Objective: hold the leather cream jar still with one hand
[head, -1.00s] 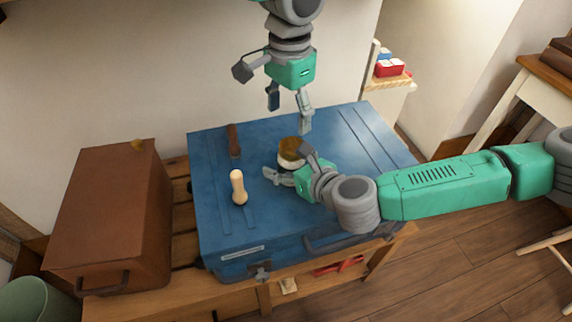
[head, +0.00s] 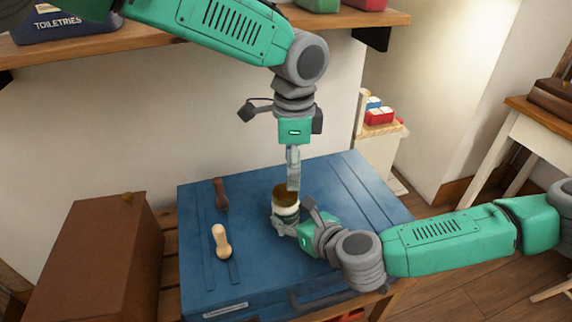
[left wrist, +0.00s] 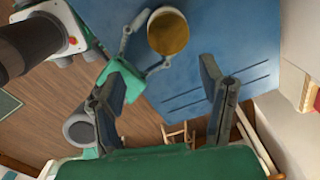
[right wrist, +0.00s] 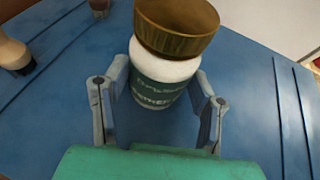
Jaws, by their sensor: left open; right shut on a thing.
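The leather cream jar (head: 286,211) stands on the blue suitcase (head: 350,205). It is white with a dark green label and a brown-gold lid (right wrist: 178,25). My right gripper (head: 296,217) is shut on the jar's body from the front right; in the right wrist view, a finger lies along each side of the jar (right wrist: 163,85). My left gripper (head: 293,176) points down just above the lid. It is open, with its two fingers apart in the left wrist view, where the lid (left wrist: 168,33) lies beyond the fingertips. The head view does not show whether a left fingertip touches the lid.
A pale-handled tool (head: 221,242) and a dark brown-handled one (head: 221,194) lie on the suitcase, left of the jar. A brown case (head: 95,255) stands further left. A wall shelf (head: 180,33) with a toiletries bag (head: 62,25) is behind my left arm.

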